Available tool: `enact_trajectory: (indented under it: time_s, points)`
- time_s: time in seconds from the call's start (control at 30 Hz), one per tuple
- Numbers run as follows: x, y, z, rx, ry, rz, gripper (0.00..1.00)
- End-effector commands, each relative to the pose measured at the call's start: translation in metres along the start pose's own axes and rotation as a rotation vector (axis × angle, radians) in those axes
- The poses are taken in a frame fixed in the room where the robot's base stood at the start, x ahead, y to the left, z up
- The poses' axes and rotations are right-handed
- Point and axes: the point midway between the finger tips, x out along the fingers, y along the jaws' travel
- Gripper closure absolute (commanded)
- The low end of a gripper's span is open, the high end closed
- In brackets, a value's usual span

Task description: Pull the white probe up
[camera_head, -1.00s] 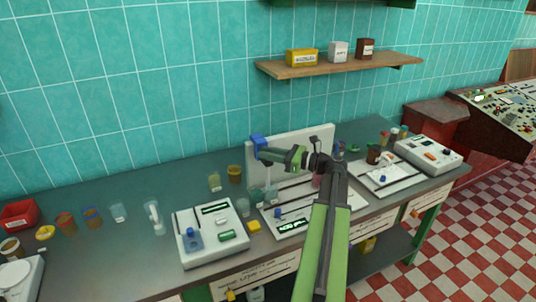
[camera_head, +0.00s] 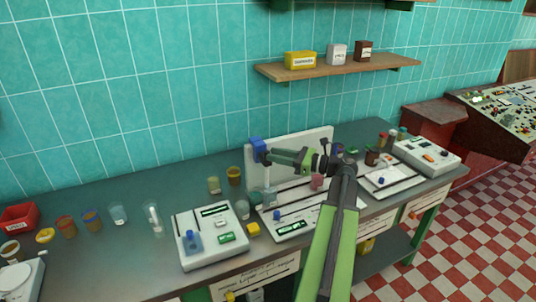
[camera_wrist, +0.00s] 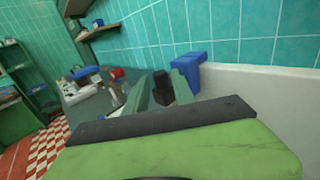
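A blue block (camera_head: 257,149) sits at the left end of a white upright panel (camera_head: 312,139), with a pale rod (camera_head: 267,178) below it. The rod runs down toward a small clear beaker (camera_head: 269,198); it is too small to tell whether it is the white probe. My gripper (camera_head: 271,155) is close beside the blue block, at its right. In the wrist view my gripper's fingers (camera_wrist: 163,90) stand apart, with a dark object showing between them. The blue block (camera_wrist: 192,64) is just beyond the right finger; I cannot tell whether they touch.
A white instrument (camera_head: 208,238) and several jars stand left of the panel. A clear beaker (camera_head: 152,218) there holds a white stick. More equipment (camera_head: 427,155) stands at the right end. A wooden shelf (camera_head: 340,69) with boxes hangs above.

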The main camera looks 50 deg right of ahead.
Motion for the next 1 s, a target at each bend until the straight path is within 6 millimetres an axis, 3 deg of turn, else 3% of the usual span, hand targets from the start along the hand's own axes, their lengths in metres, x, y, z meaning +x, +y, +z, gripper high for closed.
enact_trajectory:
  time_s: [0.3, 0.5, 0.67, 1.0]
  points:
    - [-0.092, -0.002, 0.0, 0.0, 0.0, -0.005, 0.69]
    - [-0.128, -0.001, 0.0, 0.0, 0.0, -0.003, 0.69]
    - [-0.138, 0.0, 0.0, 0.0, 0.0, -0.001, 0.69]
    - [-0.138, 0.0, 0.0, 0.0, 0.0, -0.001, 0.69]
